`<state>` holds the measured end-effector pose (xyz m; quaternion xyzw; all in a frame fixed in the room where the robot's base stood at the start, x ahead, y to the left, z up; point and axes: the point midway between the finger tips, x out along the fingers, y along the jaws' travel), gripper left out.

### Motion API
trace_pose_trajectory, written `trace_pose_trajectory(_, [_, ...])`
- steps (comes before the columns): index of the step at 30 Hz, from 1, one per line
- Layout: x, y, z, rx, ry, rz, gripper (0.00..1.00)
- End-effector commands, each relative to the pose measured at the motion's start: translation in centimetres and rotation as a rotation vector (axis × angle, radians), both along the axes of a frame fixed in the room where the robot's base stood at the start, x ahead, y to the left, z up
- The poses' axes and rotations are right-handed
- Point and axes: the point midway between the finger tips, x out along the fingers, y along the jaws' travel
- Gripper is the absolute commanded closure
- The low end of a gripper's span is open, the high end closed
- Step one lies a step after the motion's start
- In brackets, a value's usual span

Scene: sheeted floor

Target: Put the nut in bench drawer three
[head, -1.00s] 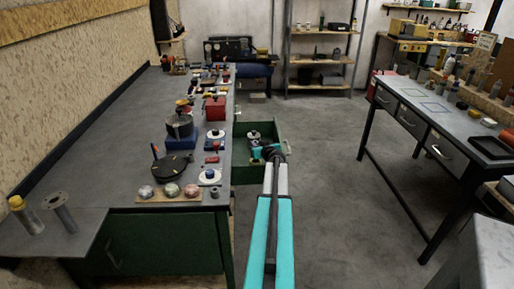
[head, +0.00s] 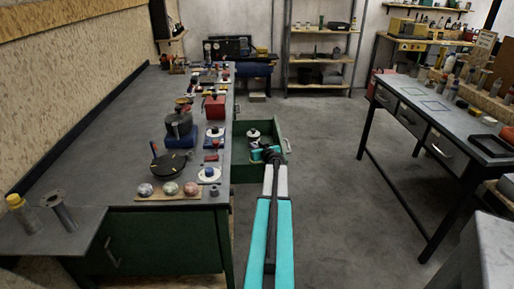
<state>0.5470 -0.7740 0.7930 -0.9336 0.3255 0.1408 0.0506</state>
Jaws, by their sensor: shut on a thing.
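My gripper (head: 257,154), with teal fingers, reaches over an open green drawer (head: 256,175) on the right side of the left bench. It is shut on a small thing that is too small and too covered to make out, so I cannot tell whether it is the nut. A white round thing with a dark knob (head: 253,136) sits in the drawer behind my gripper. A small dark grey piece (head: 213,190) stands at the bench's near right corner; its exact shape is unclear.
The left bench (head: 90,150) has several items along its right edge, including a black round pan-like thing (head: 170,168), a red box (head: 214,106) and a board with three balls (head: 168,196). Another table (head: 440,110) stands at the right. The floor between is clear.

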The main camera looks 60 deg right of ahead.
Motion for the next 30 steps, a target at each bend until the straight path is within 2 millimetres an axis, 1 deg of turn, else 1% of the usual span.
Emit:
trace_pose_trajectory(26, [0.06,0.04,-0.67,0.000,-0.002,0.001,0.98])
trace_pose_trajectory(27, [0.06,0.05,-0.69,0.001,-0.001,0.001,0.69])
trace_pose_trajectory(29, [0.07,0.05,-0.69,0.001,-0.001,0.001,0.59])
trace_pose_trajectory(30, [0.07,0.05,-0.69,0.001,-0.001,0.001,0.57])
